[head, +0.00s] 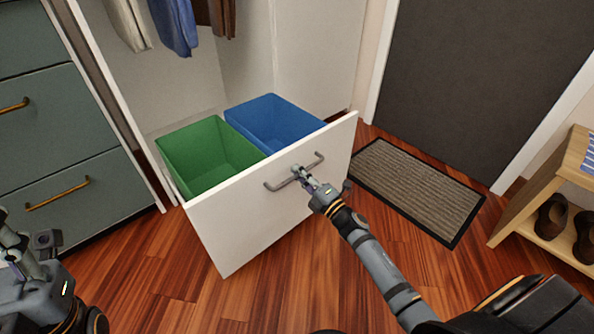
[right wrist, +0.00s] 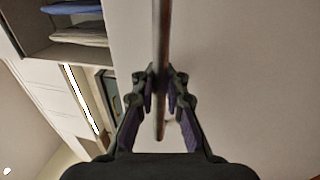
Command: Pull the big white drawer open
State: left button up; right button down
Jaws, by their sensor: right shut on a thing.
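The big white drawer (head: 245,222) stands pulled out from the white wardrobe, its front well clear of the cabinet. A green bin (head: 196,158) and a blue bin (head: 272,122) sit inside it, both looking empty. The grey bar handle (head: 274,185) runs along the drawer front. My right gripper (head: 301,174) is shut on the handle near its middle. In the right wrist view, its two fingers (right wrist: 165,95) close around the handle bar (right wrist: 160,45). My left gripper (head: 22,258) is at the lower left, away from the drawer; its fingertips are not clear.
Grey-green drawers (head: 60,130) with brass handles stand at the left. A ribbed doormat (head: 415,190) lies right of the drawer before a dark door (head: 480,80). A wooden shoe bench (head: 550,190) stands at the far right. Wood floor in front of the drawer is clear.

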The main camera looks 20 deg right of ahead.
jog(key=shift+s+f, duration=0.1)
jog(key=shift+f, duration=0.05)
jog(key=c, duration=1.4)
grip_release()
jog(key=v, duration=1.2)
